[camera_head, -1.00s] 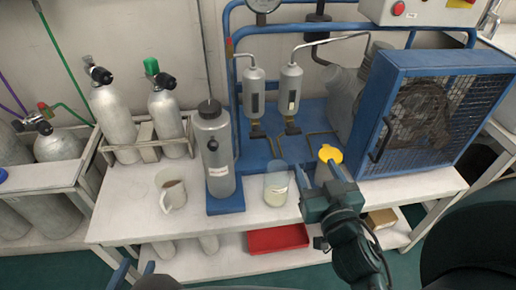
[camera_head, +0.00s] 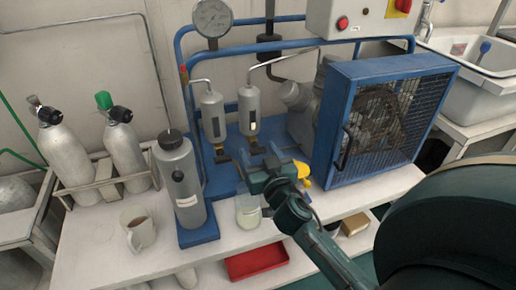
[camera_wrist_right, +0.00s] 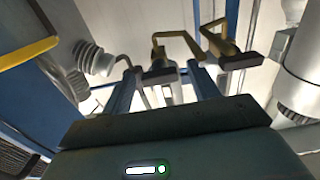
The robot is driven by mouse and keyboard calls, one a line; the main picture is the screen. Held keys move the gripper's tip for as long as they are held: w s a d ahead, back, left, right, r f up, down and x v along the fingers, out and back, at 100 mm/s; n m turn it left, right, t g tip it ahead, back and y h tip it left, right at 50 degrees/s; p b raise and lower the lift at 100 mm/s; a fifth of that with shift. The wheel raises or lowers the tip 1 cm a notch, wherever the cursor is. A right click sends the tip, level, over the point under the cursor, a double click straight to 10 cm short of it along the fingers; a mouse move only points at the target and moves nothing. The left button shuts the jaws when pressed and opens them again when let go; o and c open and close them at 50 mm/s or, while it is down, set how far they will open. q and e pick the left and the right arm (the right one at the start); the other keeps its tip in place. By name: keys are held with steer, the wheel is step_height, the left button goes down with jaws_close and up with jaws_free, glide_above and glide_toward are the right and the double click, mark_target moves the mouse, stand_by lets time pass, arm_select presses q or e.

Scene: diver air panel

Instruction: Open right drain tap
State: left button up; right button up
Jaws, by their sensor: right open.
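The right drain tap (camera_head: 255,148) sits under the right grey cylinder (camera_head: 249,110) on the blue compressor stand. The left drain tap (camera_head: 221,156) sits under the left cylinder (camera_head: 213,117). My right gripper (camera_head: 254,158) is open and close in front of the right tap, partly hiding it. In the right wrist view, its two blue fingers (camera_wrist_right: 162,82) point at the right tap (camera_wrist_right: 160,65), which shows between their tips with a brass elbow and a dark handle. Contact cannot be told. The left tap (camera_wrist_right: 222,45) is outside the fingers. My left gripper is out of view.
The caged compressor (camera_head: 385,120) stands right of the taps. A tall grey canister (camera_head: 182,185) and a mug (camera_head: 138,232) stand to the left.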

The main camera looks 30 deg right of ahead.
steer(key=shift+w+d, duration=0.15)
steer(key=shift+w, duration=0.45)
steer(key=shift+c, duration=0.6)
steer(key=c, duration=0.9)
